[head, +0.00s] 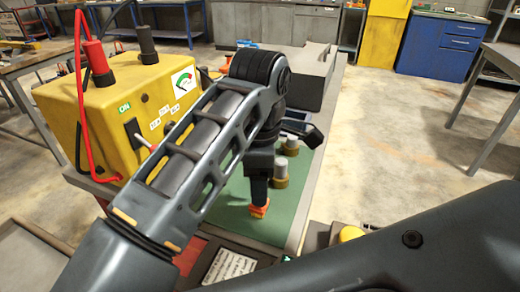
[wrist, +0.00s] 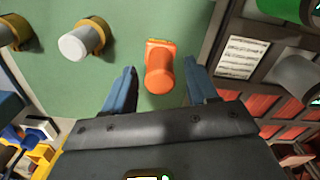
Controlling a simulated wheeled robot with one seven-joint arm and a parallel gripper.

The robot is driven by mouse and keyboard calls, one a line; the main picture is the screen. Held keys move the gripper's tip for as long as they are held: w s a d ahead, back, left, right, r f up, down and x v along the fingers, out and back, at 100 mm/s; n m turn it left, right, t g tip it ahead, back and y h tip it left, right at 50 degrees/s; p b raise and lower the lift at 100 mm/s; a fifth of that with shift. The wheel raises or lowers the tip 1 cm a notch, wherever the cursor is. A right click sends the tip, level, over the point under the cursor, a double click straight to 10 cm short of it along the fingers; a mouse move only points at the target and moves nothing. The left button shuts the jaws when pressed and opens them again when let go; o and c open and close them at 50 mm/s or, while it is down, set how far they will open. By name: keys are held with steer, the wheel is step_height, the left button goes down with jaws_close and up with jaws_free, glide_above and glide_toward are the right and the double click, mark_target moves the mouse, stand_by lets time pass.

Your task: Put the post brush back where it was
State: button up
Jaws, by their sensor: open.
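An orange piece with a round top and a squarer base (wrist: 159,68) stands on the green mat (wrist: 130,20). I cannot tell for sure whether it is the post brush. My gripper (wrist: 161,72) is open, with its two dark blue fingers apart on either side of the orange piece and a gap on each side. In the head view my gripper (head: 257,185) points down over the mat, with the orange piece (head: 259,209) at its tips. Two grey-topped pieces with brass-coloured collars (wrist: 78,44) (wrist: 14,32) stand on the mat to the left in the wrist view.
A yellow charger box (head: 95,115) with red and black leads stands left of my arm. A printed white card (wrist: 248,57) lies in a dark compartmented tray right of the mat in the wrist view. Blue and yellow items (wrist: 30,145) are at the wrist view's lower left.

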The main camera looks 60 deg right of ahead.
step_height(320, 180, up, 9)
steer(key=shift+r, duration=0.35)
